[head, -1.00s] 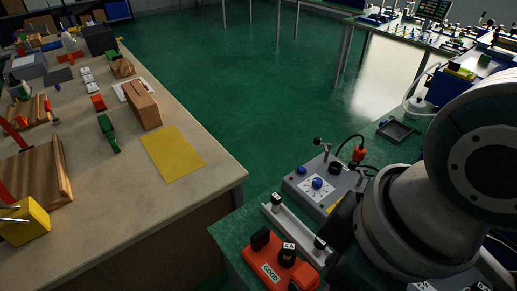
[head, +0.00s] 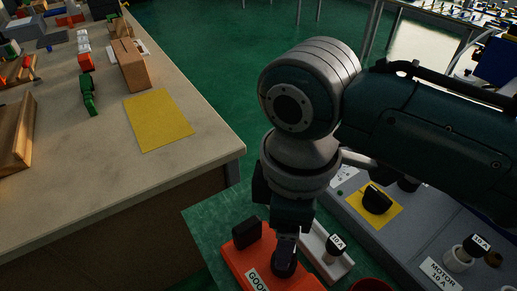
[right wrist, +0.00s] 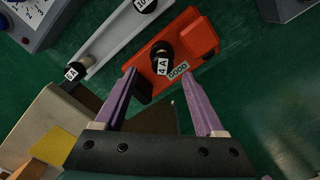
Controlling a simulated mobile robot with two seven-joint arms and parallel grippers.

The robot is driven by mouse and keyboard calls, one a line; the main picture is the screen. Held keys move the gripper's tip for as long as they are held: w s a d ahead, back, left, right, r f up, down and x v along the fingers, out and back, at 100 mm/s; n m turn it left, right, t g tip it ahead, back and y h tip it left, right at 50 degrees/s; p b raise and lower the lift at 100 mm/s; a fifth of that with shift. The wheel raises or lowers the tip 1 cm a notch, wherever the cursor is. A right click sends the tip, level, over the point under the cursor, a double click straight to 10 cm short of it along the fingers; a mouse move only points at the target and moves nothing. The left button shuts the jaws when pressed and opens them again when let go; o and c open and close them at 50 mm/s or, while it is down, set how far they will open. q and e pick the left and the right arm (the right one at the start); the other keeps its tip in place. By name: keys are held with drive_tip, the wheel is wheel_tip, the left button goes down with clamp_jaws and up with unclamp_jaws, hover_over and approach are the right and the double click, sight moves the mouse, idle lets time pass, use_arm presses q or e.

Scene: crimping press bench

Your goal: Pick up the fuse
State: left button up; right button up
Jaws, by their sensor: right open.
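A dark round fuse labelled 4 A (right wrist: 160,64) stands in an orange block marked GOOD (right wrist: 196,38). In the head view the orange block (head: 241,256) is at the bottom centre, and the fuse (head: 285,264) is partly covered by my gripper. My right gripper (right wrist: 158,72) points down over the block. Its two purple fingers are apart, and the fuse appears between their tips in the right wrist view. I cannot tell the exact height left above the fuse. My left gripper is not in view.
A white rail (right wrist: 108,38) beside the orange block holds fuses labelled 6 A (right wrist: 73,72) and 10 A (head: 337,245). A grey panel (head: 420,228) marked MOTOR 10 A stands to the right. A beige table (head: 90,178) is at the left.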

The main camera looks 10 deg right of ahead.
drive_tip(key=f, duration=0.3)
drive_tip(key=f+b, duration=0.1)
drive_tip(key=shift+s+d+f, duration=0.15)
drive_tip(key=shift+s, duration=0.1)
clamp_jaws()
idle(0.4)
